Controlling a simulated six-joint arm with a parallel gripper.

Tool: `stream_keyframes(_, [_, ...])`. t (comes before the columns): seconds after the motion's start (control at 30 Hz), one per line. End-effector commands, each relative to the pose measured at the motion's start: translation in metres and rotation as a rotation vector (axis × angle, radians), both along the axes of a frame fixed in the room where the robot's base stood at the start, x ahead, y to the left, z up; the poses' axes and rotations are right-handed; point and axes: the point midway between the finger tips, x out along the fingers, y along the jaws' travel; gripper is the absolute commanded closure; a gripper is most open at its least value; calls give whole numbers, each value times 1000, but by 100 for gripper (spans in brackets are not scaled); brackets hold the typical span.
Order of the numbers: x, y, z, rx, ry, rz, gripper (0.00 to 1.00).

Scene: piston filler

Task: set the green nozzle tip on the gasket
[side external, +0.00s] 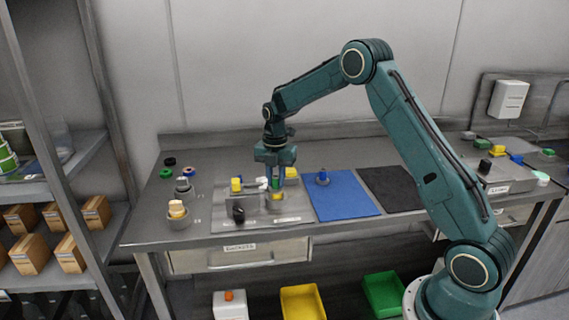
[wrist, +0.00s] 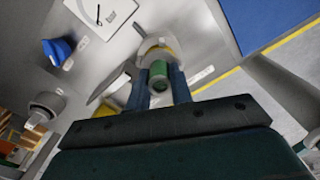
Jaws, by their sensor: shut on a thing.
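My gripper (wrist: 160,88) is shut on the green nozzle tip (wrist: 158,72), which sits between its two blue fingers. In the side view my gripper (side external: 275,180) points down over the grey plate, with a little of the green tip (side external: 275,184) showing. A grey round holder (wrist: 152,46) with yellow on it lies just beyond the tip in the wrist view. The gasket cannot be told apart for sure. Whether the tip touches the holder is also unclear.
A blue mat (side external: 345,196) and a black mat (side external: 390,187) lie to the right. A dark knob (side external: 238,214) stands at the plate's front. Grey holders with parts (side external: 177,213) stand at the left. Yellow parts (side external: 237,184) stand close to my gripper.

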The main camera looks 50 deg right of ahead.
Motion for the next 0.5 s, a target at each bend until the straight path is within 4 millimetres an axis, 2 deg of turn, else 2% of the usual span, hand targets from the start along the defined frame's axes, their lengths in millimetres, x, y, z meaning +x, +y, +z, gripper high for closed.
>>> stream_keyframes(0.3, [0, 0, 0, 0, 0, 0, 100])
stream_keyframes(0.33, [0, 0, 0, 0, 0, 0, 74])
stream_keyframes(0.43, [0, 0, 0, 0, 0, 0, 55])
stream_keyframes(0.5, [0, 0, 0, 0, 0, 0, 53])
